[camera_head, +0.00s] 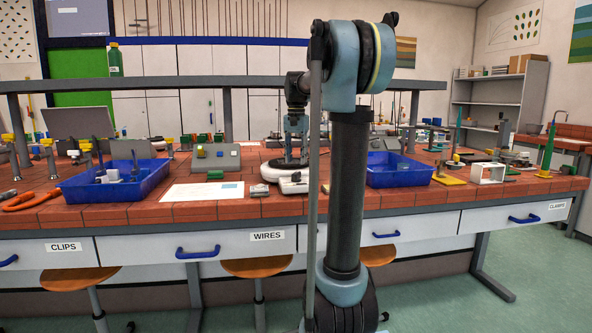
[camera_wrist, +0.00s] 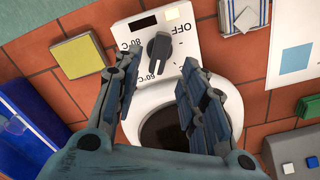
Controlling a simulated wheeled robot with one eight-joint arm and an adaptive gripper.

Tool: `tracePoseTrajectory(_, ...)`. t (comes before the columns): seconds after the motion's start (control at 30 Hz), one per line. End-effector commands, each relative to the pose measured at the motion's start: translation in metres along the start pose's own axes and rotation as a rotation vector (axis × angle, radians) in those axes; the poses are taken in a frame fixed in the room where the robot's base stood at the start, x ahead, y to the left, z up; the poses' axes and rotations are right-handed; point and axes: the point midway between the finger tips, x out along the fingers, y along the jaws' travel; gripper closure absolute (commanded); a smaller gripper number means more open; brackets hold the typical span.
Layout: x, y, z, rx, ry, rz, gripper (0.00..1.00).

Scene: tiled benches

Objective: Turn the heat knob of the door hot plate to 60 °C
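The hot plate (camera_head: 262,190) is on the tiled bench in the head view, mostly under my gripper (camera_head: 292,158). In the wrist view, its white control panel (camera_wrist: 147,24) carries a dark heat knob (camera_wrist: 158,48) with OFF and temperature labels around it. A white ring (camera_wrist: 230,93) surrounds a dark round centre. My gripper (camera_wrist: 157,70) is open, its fingers apart on the left and right. The knob appears between and just beyond the fingertips, with no visible contact. The fingers cover parts of the plate. I cannot tell which label the knob points to.
Blue trays (camera_head: 72,191) (camera_head: 386,179) stand left and right of the hot plate. A white sheet (camera_head: 203,192) and a grey switch box (camera_head: 216,158) are to its left. In the wrist view, a yellow block (camera_wrist: 79,56) lies near the left finger. A shelf spans the bench behind.

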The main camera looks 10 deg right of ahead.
Motion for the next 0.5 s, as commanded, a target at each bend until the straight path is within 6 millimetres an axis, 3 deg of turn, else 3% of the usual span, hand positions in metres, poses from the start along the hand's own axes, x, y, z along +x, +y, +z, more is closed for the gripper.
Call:
tracePoseTrajectory(0.2, -0.037, 0.000, -0.001, 0.000, 0.000, 0.000, 0.62)
tracePoseTrajectory(0.5, -0.059, -0.001, -0.001, 0.000, 0.000, 0.000, 0.62)
